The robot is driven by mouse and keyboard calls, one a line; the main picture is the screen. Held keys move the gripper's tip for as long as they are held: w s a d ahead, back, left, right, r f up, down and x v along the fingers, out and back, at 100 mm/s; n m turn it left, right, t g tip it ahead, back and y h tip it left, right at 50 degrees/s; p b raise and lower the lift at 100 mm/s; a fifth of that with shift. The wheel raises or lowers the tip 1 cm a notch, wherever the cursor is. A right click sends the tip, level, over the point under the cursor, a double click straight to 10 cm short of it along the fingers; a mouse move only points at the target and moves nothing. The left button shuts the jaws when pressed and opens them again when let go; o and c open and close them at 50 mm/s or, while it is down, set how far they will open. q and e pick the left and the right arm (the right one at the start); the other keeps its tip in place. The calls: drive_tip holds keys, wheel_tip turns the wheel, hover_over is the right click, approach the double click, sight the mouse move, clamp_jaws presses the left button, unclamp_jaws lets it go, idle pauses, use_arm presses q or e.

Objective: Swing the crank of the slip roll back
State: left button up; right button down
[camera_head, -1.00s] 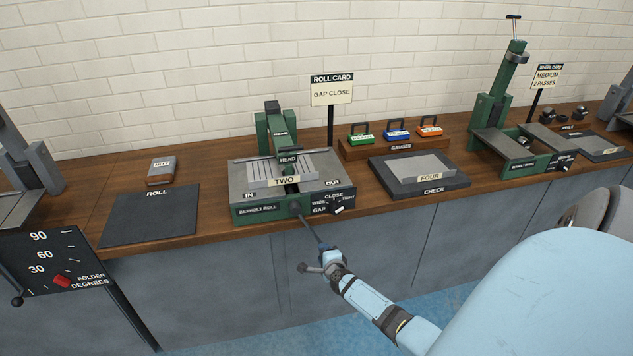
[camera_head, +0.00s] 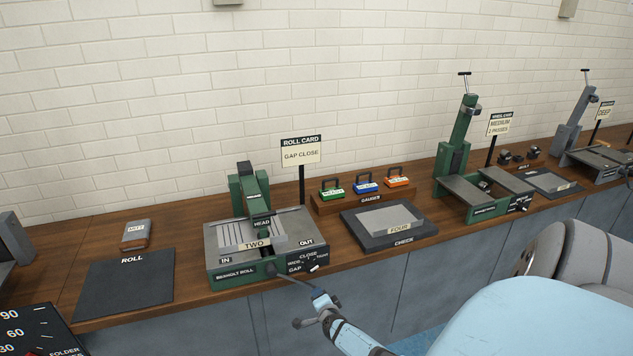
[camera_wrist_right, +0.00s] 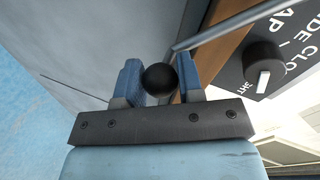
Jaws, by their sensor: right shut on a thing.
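The slip roll (camera_head: 228,277), a green and grey machine marked "BEXHOLT ROLL", stands on the bench left of centre in the head view. A plate tagged "TWO" (camera_head: 255,245) lies on its top under the "HEAD" block. Its thin crank (camera_head: 295,283) slants down to the right from a dark hub on the front face. My right gripper (camera_head: 324,302) is at the crank's outer end, in front of the bench. In the right wrist view its blue fingers (camera_wrist_right: 159,82) are shut on the crank handle, with the round black knob (camera_wrist_right: 160,78) between them. My left gripper is not in view.
A "GAP CLOSE" card (camera_head: 300,152) stands behind the slip roll. A gap dial (camera_head: 313,268) is on its front, close to the crank. A black "ROLL" mat (camera_head: 125,285) lies left, a "CHECK" tray (camera_head: 402,240) right. The space before the cabinets is open.

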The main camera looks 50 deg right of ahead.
drive_tip(key=shift+s+d+r, duration=0.1)
drive_tip(key=shift+d+r, duration=0.05)
drive_tip(key=shift+d, duration=0.1)
idle(0.4)
drive_tip(key=c, duration=0.8)
unclamp_jaws()
drive_tip(key=shift+s+r, duration=0.1)
drive_tip(key=shift+s+a+r+p, duration=0.1)
drive_tip(key=shift+s+a+p, duration=0.05)
drive_tip(key=shift+a+p, duration=0.15)
drive_tip(key=p+v, duration=0.2)
drive_tip(key=v, duration=1.1)
drive_tip(key=shift+s+p, duration=0.15)
drive_tip(key=shift+p, duration=0.15)
